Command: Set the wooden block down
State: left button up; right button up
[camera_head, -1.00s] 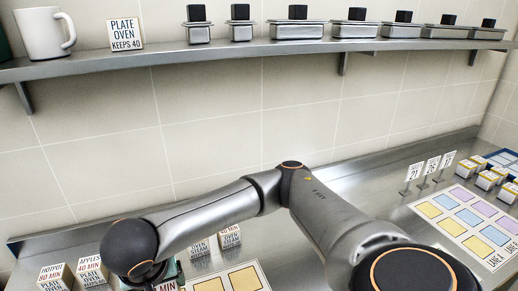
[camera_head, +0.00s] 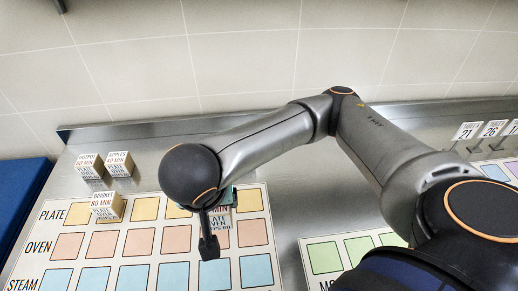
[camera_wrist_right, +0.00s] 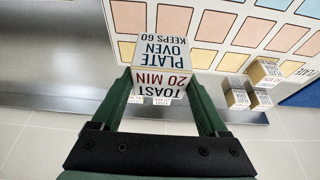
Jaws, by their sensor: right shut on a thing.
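The wooden block (camera_head: 218,224), a cube with white label faces, is held by my right gripper (camera_head: 212,218) over the plate row of the coloured grid, toward its right end. The wrist view shows the block (camera_wrist_right: 161,62) between the two green fingers, with "TOAST 20 MIN" and "PLATE OVEN KEEPS 60" on it. My right gripper (camera_wrist_right: 160,88) is shut on it. Whether the block touches the board (camera_head: 78,222) beneath cannot be told. The arm and wrist hide part of the plate row. My left gripper is not in view.
The hotpot block (camera_head: 90,166) and apples block (camera_head: 121,165) stand behind the board. The brisket block (camera_head: 107,206) is on the plate row at left. A second board (camera_head: 311,262) lies right, a blue thing (camera_head: 22,200) at far left. Several number signs (camera_head: 467,131) stand at right.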

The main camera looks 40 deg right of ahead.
jog(key=shift+s+d, duration=0.1)
jog(key=w+d+f+b, duration=0.2)
jog(key=d+f, duration=0.1)
jog(key=d, duration=0.1)
jog(key=w+d+f+b, duration=0.2)
jog(key=d+f+b, duration=0.1)
jog(key=w+d+f+b, duration=0.2)
jog(key=d+f+b, duration=0.1)
jog(key=d, duration=0.1)
jog(key=shift+w+d+f, duration=0.15)
jog(key=shift+w+d, duration=0.15)
jog(key=shift+d, duration=0.05)
jog(key=f, duration=0.2)
jog(key=f+b, duration=0.1)
jog(key=shift+w+d+f, duration=0.1)
jog(key=shift+d+f, duration=0.1)
jog(key=shift+d, duration=0.05)
jog(key=shift+f, duration=0.15)
jog(key=shift+f, duration=0.1)
jog(key=o, duration=1.4)
